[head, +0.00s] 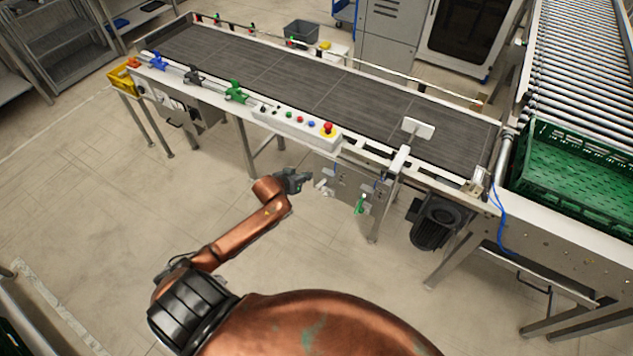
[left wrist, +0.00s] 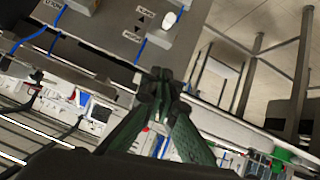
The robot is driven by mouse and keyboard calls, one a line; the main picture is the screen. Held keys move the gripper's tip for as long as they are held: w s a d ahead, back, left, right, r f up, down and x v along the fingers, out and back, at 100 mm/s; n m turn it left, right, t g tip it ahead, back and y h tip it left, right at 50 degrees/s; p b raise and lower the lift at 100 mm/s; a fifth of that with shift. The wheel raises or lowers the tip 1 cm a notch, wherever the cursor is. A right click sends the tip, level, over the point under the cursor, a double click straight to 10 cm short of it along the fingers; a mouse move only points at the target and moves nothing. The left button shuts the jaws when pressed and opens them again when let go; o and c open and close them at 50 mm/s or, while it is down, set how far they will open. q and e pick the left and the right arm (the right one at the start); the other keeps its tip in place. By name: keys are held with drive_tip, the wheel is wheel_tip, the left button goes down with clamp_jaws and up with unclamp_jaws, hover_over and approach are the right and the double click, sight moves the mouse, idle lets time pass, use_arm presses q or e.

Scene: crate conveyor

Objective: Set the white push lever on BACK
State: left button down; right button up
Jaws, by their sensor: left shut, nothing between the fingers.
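The white push lever (head: 324,186) sticks out from a grey panel (head: 345,183) under the conveyor's front rail. In the left wrist view the white lever (left wrist: 170,20) shows as a rounded white knob at the top, beside two small labels and dark arrow marks too small to read surely. My left gripper (head: 306,179) is just left of the lever in the head view. In the left wrist view its closed fingertips (left wrist: 160,78) are empty and apart from the knob in the picture. The lever's exact setting cannot be told. My right gripper is not in view.
A control box (head: 296,125) with buttons and a red emergency stop (head: 328,129) sits on the rail above. A dark motor (head: 436,222) and conveyor legs stand to the right. The floor at left is clear.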

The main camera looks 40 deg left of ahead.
use_arm(q)
drive_tip(key=shift+w+d+f, duration=0.15)
drive_tip(key=shift+w+f, duration=0.75)
drive_tip(key=shift+f, duration=0.6)
drive_tip(key=shift+w+d+f, duration=0.1)
drive_tip(key=shift+w+f, duration=0.75)
drive_tip(key=shift+f, duration=0.6)
drive_tip(key=shift+w+d+f, duration=0.15)
drive_tip(key=shift+w+f, duration=0.75)
drive_tip(key=shift+f, duration=0.6)
drive_tip(key=shift+d+b, duration=0.1)
drive_tip(key=shift+b, duration=0.25)
